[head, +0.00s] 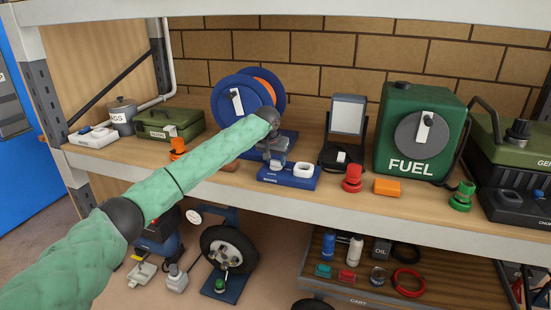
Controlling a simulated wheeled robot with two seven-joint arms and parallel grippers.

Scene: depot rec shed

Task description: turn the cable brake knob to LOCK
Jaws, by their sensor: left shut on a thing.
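A blue cable reel (222,107) with an orange inner part stands on the shelf, with a white plate and black handle on its face. In front of it is a low blue box (291,181) with a small label on its front and a white rounded part (304,169) on its right side. My left gripper (275,164) points down over the left part of this box and is shut on what appears to be the cable brake knob. The gripper hides the knob, so its setting and the LOCK mark cannot be read. My right gripper is out of view.
On the shelf (236,189), a black stand (343,135), red knob (352,178), orange block (387,187) and green FUEL can (400,155) stand to the right. An orange knob (177,147) and green case (168,124) stand left. A cart (400,295) is below.

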